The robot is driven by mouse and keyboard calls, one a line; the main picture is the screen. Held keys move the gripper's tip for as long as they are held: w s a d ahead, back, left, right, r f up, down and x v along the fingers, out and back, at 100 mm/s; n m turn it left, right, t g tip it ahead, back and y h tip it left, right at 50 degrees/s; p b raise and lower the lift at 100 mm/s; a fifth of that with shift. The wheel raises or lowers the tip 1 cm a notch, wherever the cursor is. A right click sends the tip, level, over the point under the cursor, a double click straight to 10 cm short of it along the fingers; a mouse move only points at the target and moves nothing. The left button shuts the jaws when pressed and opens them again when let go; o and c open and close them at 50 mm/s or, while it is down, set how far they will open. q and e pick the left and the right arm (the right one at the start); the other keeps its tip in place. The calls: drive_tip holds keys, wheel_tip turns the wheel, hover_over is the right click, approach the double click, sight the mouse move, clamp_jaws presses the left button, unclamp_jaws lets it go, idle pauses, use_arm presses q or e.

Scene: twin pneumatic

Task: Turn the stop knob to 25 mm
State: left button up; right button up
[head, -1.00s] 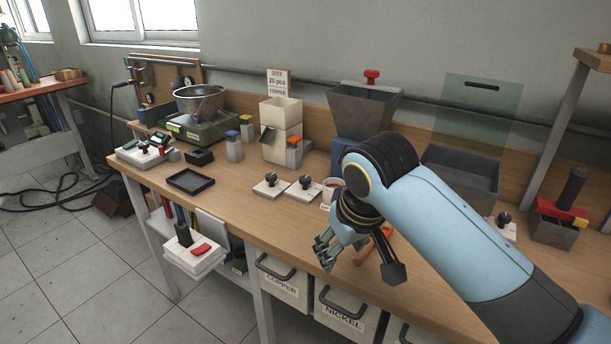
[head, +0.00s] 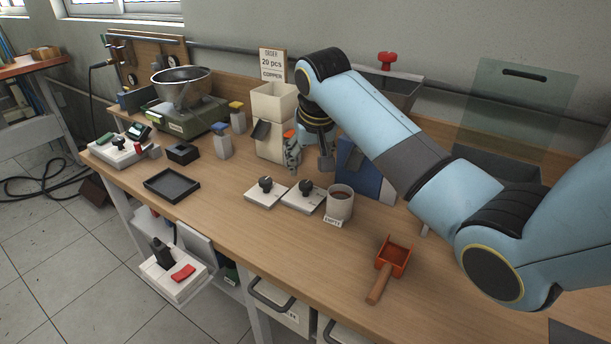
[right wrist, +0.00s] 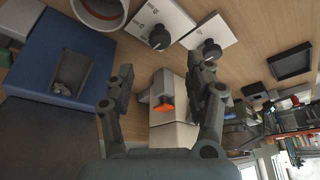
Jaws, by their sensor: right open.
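Two white plates with black knobs stand side by side on the bench: the left knob (head: 265,184) and the right knob (head: 305,188). I cannot tell which is the stop knob, and no scale marks are readable. In the right wrist view the knobs (right wrist: 159,38) (right wrist: 207,50) lie just beyond the fingertips. My right gripper (head: 309,163) is open and empty, pointing down behind the plates, apart from both knobs. Its fingers also show in the right wrist view (right wrist: 160,70), with an orange-topped post (right wrist: 164,104) seen between them. My left gripper is out of view.
A red-orange scoop (head: 393,258) lies nearer the front edge. A cream dispenser (head: 272,103) and a blue stand (head: 362,175) flank my right gripper. A black tray (head: 171,185) lies left; bench front is mostly clear.

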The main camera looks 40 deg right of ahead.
sight(306, 183)
drive_tip(key=x, duration=0.5)
drive_tip(key=shift+f, duration=0.15)
drive_tip(key=shift+b+x, duration=0.35)
drive_tip(key=shift+x, duration=0.9)
drive_tip(key=shift+w+d+f, duration=0.1)
drive_tip(key=shift+w+f, duration=0.05)
drive_tip(key=shift+f, duration=0.25)
drive_tip(key=c, duration=0.5)
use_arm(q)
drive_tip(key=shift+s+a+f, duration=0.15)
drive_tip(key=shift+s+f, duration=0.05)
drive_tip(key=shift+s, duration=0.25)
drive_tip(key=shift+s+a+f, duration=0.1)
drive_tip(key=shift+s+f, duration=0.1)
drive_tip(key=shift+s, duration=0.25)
use_arm(e)
clamp_jaws()
